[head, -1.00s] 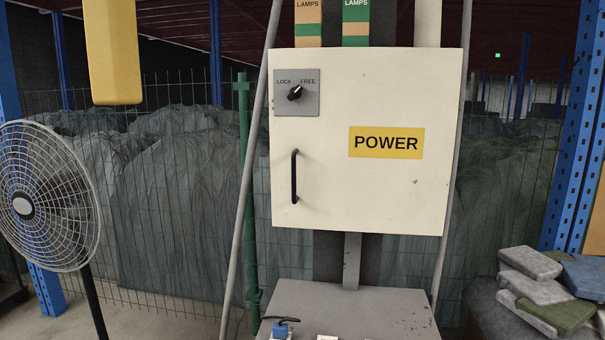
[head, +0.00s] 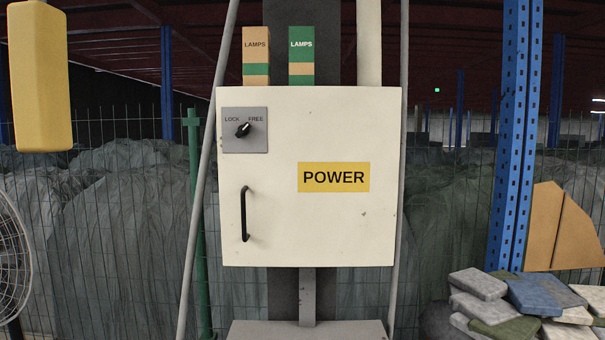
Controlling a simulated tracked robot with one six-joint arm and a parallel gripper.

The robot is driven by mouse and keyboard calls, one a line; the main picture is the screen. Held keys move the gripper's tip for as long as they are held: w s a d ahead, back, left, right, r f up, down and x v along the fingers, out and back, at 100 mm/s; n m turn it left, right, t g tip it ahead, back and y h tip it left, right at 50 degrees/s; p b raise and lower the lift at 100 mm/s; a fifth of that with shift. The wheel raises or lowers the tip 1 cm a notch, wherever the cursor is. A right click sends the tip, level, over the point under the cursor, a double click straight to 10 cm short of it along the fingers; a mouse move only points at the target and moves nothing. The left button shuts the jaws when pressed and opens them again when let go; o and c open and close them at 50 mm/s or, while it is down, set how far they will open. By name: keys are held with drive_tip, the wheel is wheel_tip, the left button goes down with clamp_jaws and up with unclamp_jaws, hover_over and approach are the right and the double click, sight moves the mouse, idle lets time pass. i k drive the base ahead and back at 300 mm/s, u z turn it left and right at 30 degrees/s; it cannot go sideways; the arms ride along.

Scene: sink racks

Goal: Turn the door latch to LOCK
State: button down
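The door latch (head: 243,130) is a black knob on a grey plate (head: 260,144) at the upper left of the cabinet door. The plate reads LOCK on the left and FREE on the right. The knob's light-marked end points up and right, toward FREE. The cream cabinet door (head: 340,232) is shut and carries a yellow POWER label (head: 334,177). A black upright handle (head: 244,214) sits below the latch. My gripper is not in view, and nothing is seen touching the latch.
A yellow block (head: 38,80) hangs at the upper left. A fan (head: 12,255) is cut off at the left edge. A grey surface (head: 305,330) lies below the cabinet. Stacked slabs (head: 480,283) and a blue post (head: 515,140) are on the right. The cabinet front looks clear.

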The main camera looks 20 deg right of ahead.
sight(243, 130)
drive_tip(key=k, duration=0.5)
drive_tip(key=z, duration=0.7)
drive_tip(key=i, duration=1.45)
drive_tip(key=u, duration=0.25)
